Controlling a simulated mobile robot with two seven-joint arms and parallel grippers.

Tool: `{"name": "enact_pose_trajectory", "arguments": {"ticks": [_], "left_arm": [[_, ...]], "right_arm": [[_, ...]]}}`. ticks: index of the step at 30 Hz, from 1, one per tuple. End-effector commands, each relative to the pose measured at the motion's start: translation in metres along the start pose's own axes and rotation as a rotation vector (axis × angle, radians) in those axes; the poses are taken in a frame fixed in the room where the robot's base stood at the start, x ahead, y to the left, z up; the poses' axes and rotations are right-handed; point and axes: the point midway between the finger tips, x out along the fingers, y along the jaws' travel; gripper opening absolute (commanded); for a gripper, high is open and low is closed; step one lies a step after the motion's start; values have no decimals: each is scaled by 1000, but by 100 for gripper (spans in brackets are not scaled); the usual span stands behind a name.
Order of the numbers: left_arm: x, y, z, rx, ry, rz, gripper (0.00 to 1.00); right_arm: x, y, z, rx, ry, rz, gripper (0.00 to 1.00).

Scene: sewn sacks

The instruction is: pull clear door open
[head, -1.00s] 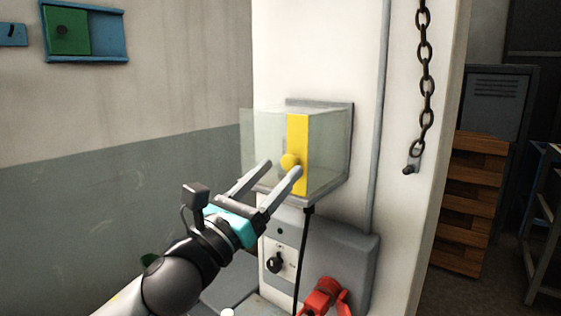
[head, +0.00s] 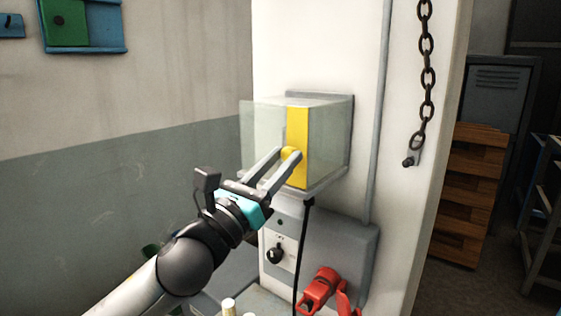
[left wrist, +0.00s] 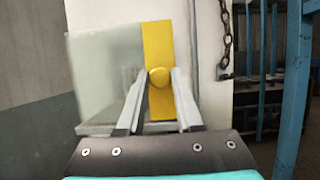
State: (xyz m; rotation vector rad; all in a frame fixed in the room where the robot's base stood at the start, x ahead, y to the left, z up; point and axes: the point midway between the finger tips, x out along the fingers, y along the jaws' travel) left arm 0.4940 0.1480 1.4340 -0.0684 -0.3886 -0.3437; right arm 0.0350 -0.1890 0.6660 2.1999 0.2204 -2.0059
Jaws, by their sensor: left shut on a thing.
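The clear door (head: 262,128) is the see-through front of a box on the white pillar. A yellow upright strip (head: 298,122) runs along it and bears a round yellow knob (head: 291,153). My left gripper (head: 284,153) is shut on the knob, one finger on each side. In the left wrist view the knob (left wrist: 159,77) sits between the fingertips, in front of the yellow strip (left wrist: 158,45). The clear door (left wrist: 105,75) spreads to the left there. I cannot see a gap at the door's edge. My right gripper is not in view.
Below the box is a grey panel with a black rotary switch (head: 276,254) and a red clamp-like thing (head: 322,290). A chain (head: 427,80) hangs on the pillar at the right. A green and blue sliding panel (head: 85,25) is on the left wall.

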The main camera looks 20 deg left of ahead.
Motion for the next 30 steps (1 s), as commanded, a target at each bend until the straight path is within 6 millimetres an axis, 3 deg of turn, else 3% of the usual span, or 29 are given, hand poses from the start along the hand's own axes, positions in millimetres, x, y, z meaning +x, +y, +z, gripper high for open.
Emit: {"name": "enact_pose_trajectory", "arguments": {"ticks": [3, 30], "left_arm": [[0, 0, 0, 0, 0, 0, 0], [0, 0, 0, 0, 0, 0, 0]], "right_arm": [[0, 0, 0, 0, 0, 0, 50], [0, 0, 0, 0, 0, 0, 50]]}}
